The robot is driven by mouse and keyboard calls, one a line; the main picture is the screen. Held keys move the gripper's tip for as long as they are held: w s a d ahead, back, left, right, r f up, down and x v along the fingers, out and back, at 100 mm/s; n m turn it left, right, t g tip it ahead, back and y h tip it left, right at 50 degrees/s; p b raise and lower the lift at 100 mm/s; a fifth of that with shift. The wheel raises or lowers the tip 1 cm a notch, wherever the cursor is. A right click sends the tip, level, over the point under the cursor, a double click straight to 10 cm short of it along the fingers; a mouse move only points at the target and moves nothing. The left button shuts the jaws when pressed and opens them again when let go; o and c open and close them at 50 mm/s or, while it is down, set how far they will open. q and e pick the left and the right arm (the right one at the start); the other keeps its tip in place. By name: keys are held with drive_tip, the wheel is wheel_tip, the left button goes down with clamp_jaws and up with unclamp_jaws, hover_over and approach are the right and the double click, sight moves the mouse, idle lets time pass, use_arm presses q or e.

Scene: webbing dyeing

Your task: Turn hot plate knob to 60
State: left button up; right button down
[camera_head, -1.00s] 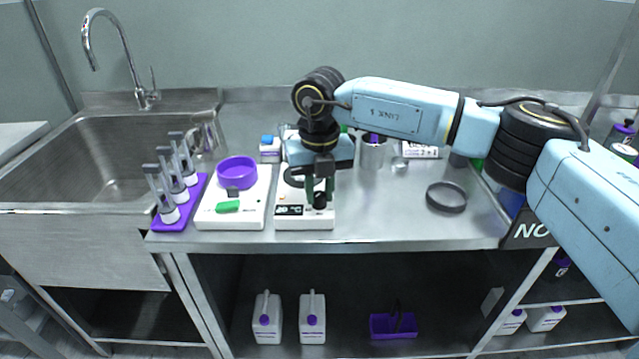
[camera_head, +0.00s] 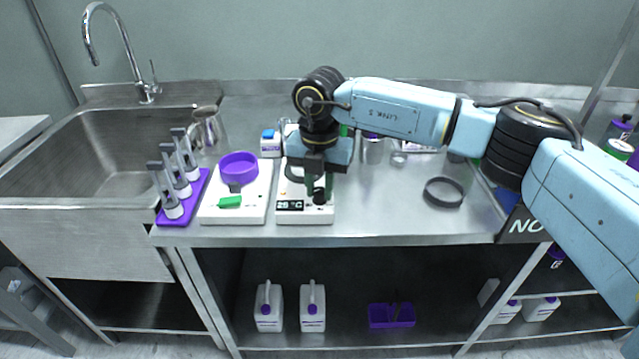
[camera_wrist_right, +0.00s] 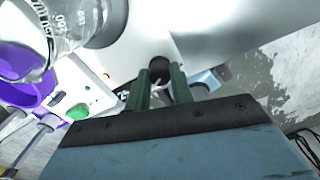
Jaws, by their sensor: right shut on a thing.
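The hot plate (camera_head: 291,217) is the white unit on the counter, with a small dark display (camera_head: 290,205) on its front that seems to read 25 °C. Its black knob (camera_head: 320,198) is at the front right, beside the display. My right gripper (camera_head: 319,188) points down with its green fingers shut on the knob. In the right wrist view the knob (camera_wrist_right: 159,66) sits between the two fingertips; its setting mark cannot be read. My arm and gripper hide part of the hot plate's top. My left gripper is not in view.
A white device with a purple bowl (camera_head: 238,167) and green button stands just left of the hot plate. Further left are a purple rack (camera_head: 183,213) and the sink (camera_head: 100,160). A dark ring (camera_head: 444,192) lies to the right; the counter between is clear.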

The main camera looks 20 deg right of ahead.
sight(319, 189)
drive_tip(key=c, duration=1.2)
unclamp_jaws()
wheel_tip(319, 189, up, 7)
drive_tip(key=shift+p, duration=0.45)
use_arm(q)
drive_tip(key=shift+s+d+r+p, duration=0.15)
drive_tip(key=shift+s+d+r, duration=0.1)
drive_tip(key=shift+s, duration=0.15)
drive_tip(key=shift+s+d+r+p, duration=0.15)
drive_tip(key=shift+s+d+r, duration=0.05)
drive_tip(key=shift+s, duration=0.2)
use_arm(e)
wheel_tip(319, 189, up, 6)
drive_tip(key=shift+r, duration=0.25)
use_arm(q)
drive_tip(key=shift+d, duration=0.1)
